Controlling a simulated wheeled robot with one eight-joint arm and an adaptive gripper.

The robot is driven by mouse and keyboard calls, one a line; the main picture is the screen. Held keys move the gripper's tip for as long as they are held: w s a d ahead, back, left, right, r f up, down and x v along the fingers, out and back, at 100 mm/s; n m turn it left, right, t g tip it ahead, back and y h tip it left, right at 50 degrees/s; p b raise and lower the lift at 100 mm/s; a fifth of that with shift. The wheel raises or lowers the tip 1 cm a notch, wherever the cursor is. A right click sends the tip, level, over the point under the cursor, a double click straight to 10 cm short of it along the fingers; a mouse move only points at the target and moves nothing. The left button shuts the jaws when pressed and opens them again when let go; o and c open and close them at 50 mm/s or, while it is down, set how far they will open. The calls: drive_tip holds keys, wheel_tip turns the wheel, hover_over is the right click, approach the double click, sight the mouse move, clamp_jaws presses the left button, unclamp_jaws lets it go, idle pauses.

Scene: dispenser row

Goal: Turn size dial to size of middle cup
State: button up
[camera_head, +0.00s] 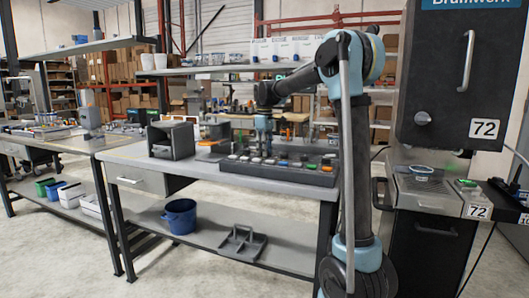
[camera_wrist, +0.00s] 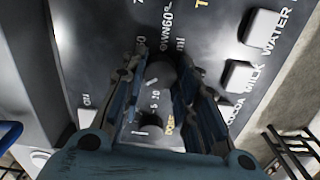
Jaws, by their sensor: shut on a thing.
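In the wrist view a dark control panel (camera_wrist: 85,25) carries two round black dials. The upper dial (camera_wrist: 160,73) lies between the fingertips of my gripper (camera_wrist: 157,72), which is shut on it. Small print that seems to read "ml" stands near this dial. In the head view my gripper (camera_head: 262,132) points down over the long dark panel (camera_head: 310,176) on the workbench. I cannot tell which cup is the middle one.
White buttons labelled MILK (camera_wrist: 240,77) and WATER (camera_wrist: 262,27) sit right of the dials. In the head view a dark open box (camera_head: 171,140) stands left on the workbench (camera_head: 215,170). White cups (camera_head: 154,61) stand on the upper shelf. A dark machine (camera_head: 455,90) is at right.

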drive_tip(key=shift+w+n, duration=0.1)
drive_tip(key=shift+n, duration=0.4)
drive_tip(key=o, duration=1.1)
drive_tip(key=shift+c, duration=0.2)
wheel_tip(320, 180, up, 12)
drive_tip(key=shift+d, duration=0.1)
